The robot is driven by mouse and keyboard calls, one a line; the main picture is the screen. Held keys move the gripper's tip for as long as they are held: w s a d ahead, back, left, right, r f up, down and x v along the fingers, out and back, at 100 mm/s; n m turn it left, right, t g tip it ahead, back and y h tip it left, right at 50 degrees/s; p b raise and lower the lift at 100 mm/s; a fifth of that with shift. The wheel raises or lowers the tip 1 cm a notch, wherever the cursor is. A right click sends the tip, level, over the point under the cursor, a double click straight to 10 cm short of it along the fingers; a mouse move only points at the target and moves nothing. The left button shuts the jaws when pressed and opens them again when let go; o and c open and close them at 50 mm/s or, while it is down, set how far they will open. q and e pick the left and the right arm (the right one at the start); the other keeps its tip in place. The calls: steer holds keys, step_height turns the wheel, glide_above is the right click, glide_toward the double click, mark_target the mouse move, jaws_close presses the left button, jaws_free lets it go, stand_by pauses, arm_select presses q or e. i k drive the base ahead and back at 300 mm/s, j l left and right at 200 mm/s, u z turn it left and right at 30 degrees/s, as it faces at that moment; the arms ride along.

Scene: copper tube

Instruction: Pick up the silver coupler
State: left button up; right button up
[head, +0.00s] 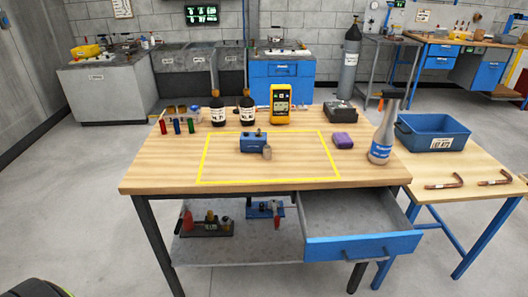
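A small grey cylinder (267,153), which looks like the silver coupler, is at the front right of a small blue block-like fixture (251,144) on the wooden workbench (165,170). Both are inside a yellow taped rectangle (230,182). I cannot tell whether the cylinder stands on the bench or is attached to the fixture. Neither of my grippers is in view.
Bottles (246,110), a yellow meter (280,105) and coloured small tubes (177,127) line the back. A purple block (343,139) and spray bottle (383,139) are right. A drawer (360,245) stands open. A blue bin (433,133) and copper pipes (445,183) are on the side table.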

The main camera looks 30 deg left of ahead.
mark_target(266, 150)
steer(key=i+l+u, duration=0.15)
steer(key=u, duration=0.6)
